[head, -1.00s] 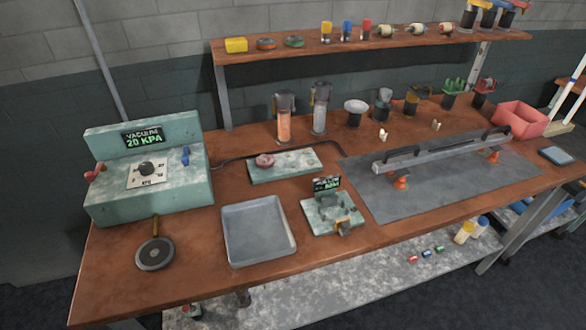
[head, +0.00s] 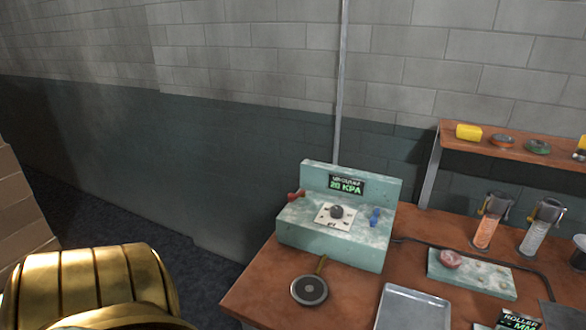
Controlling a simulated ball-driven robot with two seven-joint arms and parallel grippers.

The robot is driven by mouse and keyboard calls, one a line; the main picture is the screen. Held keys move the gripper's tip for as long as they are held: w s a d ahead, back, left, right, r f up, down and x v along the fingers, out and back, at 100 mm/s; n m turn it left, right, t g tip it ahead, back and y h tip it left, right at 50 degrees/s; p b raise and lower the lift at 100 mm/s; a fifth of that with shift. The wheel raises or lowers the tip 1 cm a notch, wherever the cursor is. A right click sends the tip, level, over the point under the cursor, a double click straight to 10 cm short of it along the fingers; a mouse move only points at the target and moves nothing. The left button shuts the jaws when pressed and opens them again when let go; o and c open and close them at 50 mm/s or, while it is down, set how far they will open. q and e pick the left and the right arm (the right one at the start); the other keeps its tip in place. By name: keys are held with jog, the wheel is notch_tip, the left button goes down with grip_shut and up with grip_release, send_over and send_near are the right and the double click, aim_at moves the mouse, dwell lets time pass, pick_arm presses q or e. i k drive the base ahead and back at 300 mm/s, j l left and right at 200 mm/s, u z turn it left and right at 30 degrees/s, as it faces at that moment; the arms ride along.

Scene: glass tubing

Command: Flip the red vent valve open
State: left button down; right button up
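The teal vacuum box (head: 335,245) stands at the left end of the wooden bench, and its display (head: 346,185) reads 20 KPA. The red valve handle (head: 295,195) is at the box's upper left edge. It is small here, and I cannot tell its exact angle. A blue handle (head: 375,216) is on the right side of the box's top. A dark knob (head: 336,211) sits on a white dial plate between them. Neither of my grippers shows, and nothing visible touches the red valve.
A grey tray (head: 412,310) and a teal block with a pink piece (head: 450,259) lie to the right. Two tubes in stands are at the right, below a wooden shelf (head: 510,150). Open floor lies left of the bench.

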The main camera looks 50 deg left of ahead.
aim_at(292, 197)
jog(key=u, duration=1.65)
jog(key=i+j+z, duration=0.1)
jog(key=z, duration=0.3)
jog(key=j+z, duration=0.35)
jog(key=i+j+z, duration=0.1)
jog(key=z, duration=0.3)
jog(key=j+z, duration=0.2)
jog(key=j, duration=0.4)
jog(key=j+z, duration=0.2)
jog(key=j, duration=0.35)
jog(key=k+j+z, duration=0.2)
jog(key=j, duration=0.35)
jog(key=j+z, duration=0.15)
jog(key=j, duration=0.45)
jog(key=k+j, duration=0.1)
jog(key=j, duration=0.85)
jog(key=k+j, duration=0.15)
jog(key=j, duration=0.35)
jog(key=k+j, duration=0.1)
jog(key=j, duration=0.4)
jog(key=k+j+z, duration=0.1)
jog(key=j, duration=0.35)
